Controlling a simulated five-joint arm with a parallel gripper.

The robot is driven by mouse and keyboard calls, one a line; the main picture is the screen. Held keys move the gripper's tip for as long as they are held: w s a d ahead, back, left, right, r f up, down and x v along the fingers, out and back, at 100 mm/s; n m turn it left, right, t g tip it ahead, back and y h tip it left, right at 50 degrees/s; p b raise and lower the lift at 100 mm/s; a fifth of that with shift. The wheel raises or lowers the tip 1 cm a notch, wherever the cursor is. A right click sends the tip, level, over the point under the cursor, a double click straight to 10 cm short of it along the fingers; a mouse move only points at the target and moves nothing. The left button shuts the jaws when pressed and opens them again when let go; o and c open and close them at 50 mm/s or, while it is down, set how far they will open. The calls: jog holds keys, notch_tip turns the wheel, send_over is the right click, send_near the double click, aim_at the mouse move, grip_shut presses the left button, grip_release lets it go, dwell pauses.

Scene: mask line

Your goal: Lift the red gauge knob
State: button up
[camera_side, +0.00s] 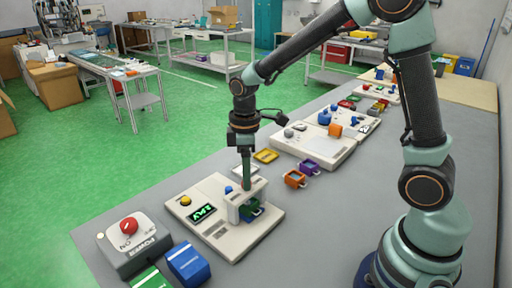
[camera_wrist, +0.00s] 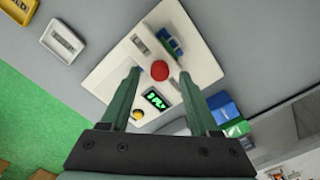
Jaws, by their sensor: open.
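The red gauge knob (camera_wrist: 160,70) is a round red knob on a white panel (camera_wrist: 112,78), seen from above in the wrist view. My gripper (camera_wrist: 159,75) is open, with one green finger on each side of the knob and visible gaps between. In the side view my gripper (camera_side: 247,186) points straight down at the raised part of the panel (camera_side: 258,234). There its fingers mostly hide the knob. I cannot tell whether the fingertips are level with the knob or above it.
The panel also carries a lit green display (camera_side: 202,213), a yellow knob (camera_side: 185,201) and a blue-green part (camera_side: 250,211). A grey power box with a red button (camera_side: 128,226) and a blue box (camera_side: 188,262) stand nearby. Orange and purple holders (camera_side: 295,179) sit behind.

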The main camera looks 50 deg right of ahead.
jog(key=shift+f, duration=0.85)
jog(key=shift+c, duration=0.4)
grip_shut()
